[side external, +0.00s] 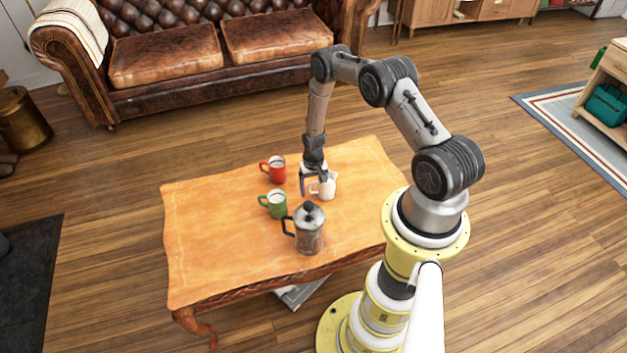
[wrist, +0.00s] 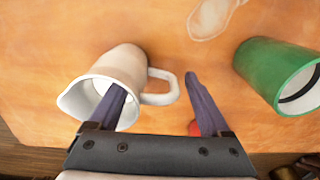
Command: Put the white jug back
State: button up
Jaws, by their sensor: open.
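The white jug (side external: 329,188) stands upright on the wooden table, towards its right side. In the wrist view the jug (wrist: 128,62) is at the left, with its mouth towards the camera and its handle pointing right. My gripper (side external: 313,187) is open and low over the table at the jug. In the wrist view my gripper (wrist: 160,82) has the jug's handle between its two fingers. The left finger overlaps the jug's mouth; I cannot tell whether it is inside or in front. The right finger is beyond the handle, apart from it.
A green mug (side external: 274,205) stands left of my gripper, and a red mug (side external: 274,169) is behind it. A glass and metal coffee press (side external: 309,232) stands in front. The left half of the table (side external: 210,230) is clear. A leather sofa (side external: 165,55) is behind.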

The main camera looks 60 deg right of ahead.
notch_tip(320, 180, up, 12)
jog(key=shift+f, duration=0.25)
jog(key=w+a+r+n+t, duration=0.1)
jog(key=a+r, duration=0.3)
jog(key=r, duration=0.6)
jog(key=a+r+n+t, duration=0.1)
jog(key=a+r+n, duration=0.15)
jog(key=r, duration=0.75)
jog(key=w+a+r+n, duration=0.1)
jog(key=a+r, duration=0.4)
jog(key=r, duration=0.6)
jog(key=s+a+r+n+t, duration=0.2)
jog(key=s+a+r+n, duration=0.1)
jog(key=s+a+r, duration=0.65)
jog(key=s+a+r+n, duration=0.1)
jog(key=s+r, duration=0.1)
jog(key=s, duration=0.4)
jog(key=s+a+r+n+t, duration=0.1)
jog(key=s+a, duration=0.1)
jog(key=s, duration=0.4)
jog(key=shift+r+t, duration=0.3)
jog(key=shift+r, duration=0.05)
